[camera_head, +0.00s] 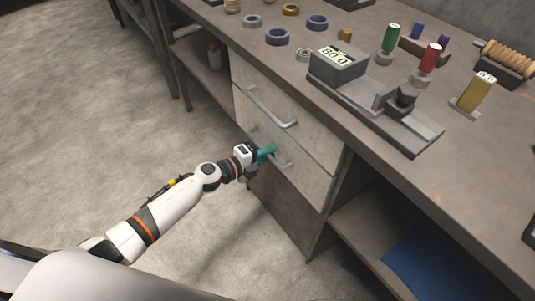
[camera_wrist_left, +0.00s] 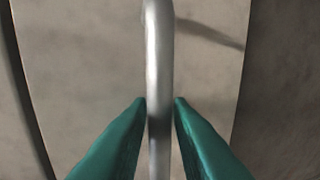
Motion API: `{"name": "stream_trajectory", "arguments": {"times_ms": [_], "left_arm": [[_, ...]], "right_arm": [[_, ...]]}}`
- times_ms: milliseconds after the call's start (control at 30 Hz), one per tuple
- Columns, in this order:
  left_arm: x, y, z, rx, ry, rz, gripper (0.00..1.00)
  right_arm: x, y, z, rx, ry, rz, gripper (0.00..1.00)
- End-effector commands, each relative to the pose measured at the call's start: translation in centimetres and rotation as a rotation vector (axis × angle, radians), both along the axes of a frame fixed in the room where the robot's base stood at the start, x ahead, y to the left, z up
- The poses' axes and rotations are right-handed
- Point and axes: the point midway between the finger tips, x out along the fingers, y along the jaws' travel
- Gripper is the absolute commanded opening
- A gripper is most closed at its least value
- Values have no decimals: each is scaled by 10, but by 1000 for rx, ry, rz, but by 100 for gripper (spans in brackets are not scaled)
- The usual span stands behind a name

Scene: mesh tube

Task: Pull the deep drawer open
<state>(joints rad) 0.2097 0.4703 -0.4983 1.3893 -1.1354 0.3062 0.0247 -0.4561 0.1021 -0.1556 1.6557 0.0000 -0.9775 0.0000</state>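The wooden cabinet under the bench has an upper drawer (camera_head: 313,133) and a lower drawer (camera_head: 305,185), each with a metal bar handle. Both fronts look closed and about flush. My left gripper (camera_head: 268,154) with teal fingers is at the handle (camera_head: 284,164) of the lower drawer. In the left wrist view the handle bar (camera_wrist_left: 159,60) runs upright between the two fingertips (camera_wrist_left: 161,102), which sit close against its sides. The fingers look shut on the bar. My right gripper is not in view.
The upper drawer's handle (camera_head: 270,107) is just above my left gripper. The bench top (camera_head: 345,120) holds a grey device with a display (camera_head: 340,60), several rings and spools. An open shelf with a blue mat (camera_head: 435,265) is at the right. The floor (camera_head: 130,130) at left is clear.

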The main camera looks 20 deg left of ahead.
Motion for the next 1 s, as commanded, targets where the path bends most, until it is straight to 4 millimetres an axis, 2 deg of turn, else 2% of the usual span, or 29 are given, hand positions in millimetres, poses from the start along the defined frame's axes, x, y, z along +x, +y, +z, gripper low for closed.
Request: {"name": "stream_trajectory", "arguments": {"times_ms": [300,333,433,467,767,867,1000], "left_arm": [[3,-3,-1,-1,1,0,19],[3,-3,-1,-1,1,0,17],[3,-2,-1,-1,1,0,1],[3,-2,-1,-1,1,0,0],[1,-1,-1,0,1,0,0],[-5,4,-1,1,3,0,0],[-23,17,-2,2,5,0,0]], "right_arm": [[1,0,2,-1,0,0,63],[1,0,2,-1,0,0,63],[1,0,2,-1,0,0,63],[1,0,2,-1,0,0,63],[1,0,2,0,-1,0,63],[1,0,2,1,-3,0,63],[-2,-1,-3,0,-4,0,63]]}}
